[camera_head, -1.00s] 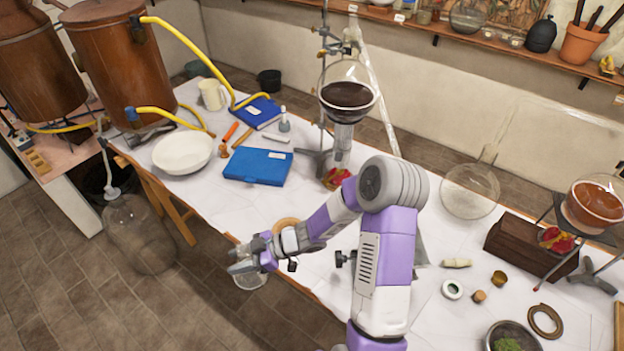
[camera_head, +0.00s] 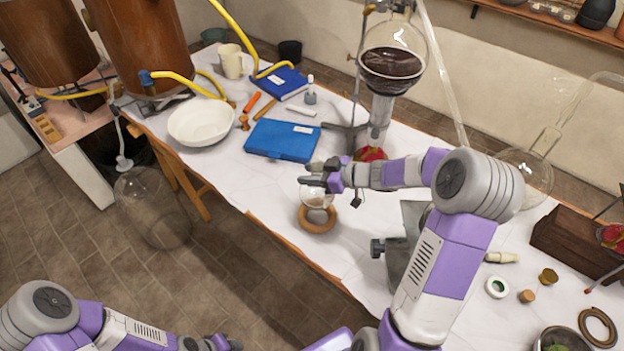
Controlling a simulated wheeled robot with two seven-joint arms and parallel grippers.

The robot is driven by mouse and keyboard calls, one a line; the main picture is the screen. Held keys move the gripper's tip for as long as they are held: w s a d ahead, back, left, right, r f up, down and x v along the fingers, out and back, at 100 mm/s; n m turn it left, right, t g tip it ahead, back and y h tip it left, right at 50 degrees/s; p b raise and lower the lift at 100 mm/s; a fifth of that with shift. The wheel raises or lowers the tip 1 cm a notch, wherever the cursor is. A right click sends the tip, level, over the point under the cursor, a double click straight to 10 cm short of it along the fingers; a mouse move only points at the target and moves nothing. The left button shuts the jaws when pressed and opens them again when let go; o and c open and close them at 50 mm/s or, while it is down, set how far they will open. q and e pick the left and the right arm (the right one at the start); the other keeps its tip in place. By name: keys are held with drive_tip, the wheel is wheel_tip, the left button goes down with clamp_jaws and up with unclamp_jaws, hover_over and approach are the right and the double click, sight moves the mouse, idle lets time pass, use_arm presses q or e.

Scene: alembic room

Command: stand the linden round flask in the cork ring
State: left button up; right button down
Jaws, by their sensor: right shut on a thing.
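My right gripper (camera_head: 320,177) is shut on the small clear round flask (camera_head: 313,198), near its top. The flask's bulb is over the tan cork ring (camera_head: 317,227), which lies on the white-covered table near its front edge. The bulb overlaps the back part of the ring in this view; I cannot tell whether it touches the ring or hangs just above it. The gripper partly hides the flask's neck. My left gripper (camera_head: 212,344) shows at the bottom edge, low and away from the table; its fingers are too unclear to read.
A blue case (camera_head: 282,140) and a white bowl (camera_head: 200,122) lie behind and left of the ring. A stand with a large dark-filled flask (camera_head: 393,65) rises behind my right gripper. A darker ring (camera_head: 598,327) lies at the far right.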

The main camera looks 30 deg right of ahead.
sight(312, 191)
drive_tip(key=shift+w+d, duration=0.1)
drive_tip(key=shift+d, duration=0.05)
wheel_tip(312, 191, down, 5)
drive_tip(key=b, duration=0.6)
drive_tip(key=shift+r, duration=0.2)
idle(0.4)
drive_tip(key=shift+p, duration=0.5)
drive_tip(key=shift+f, duration=1.25)
idle(1.8)
drive_tip(key=shift+f, duration=0.25)
idle(0.8)
drive_tip(key=shift+p, duration=0.45)
idle(0.5)
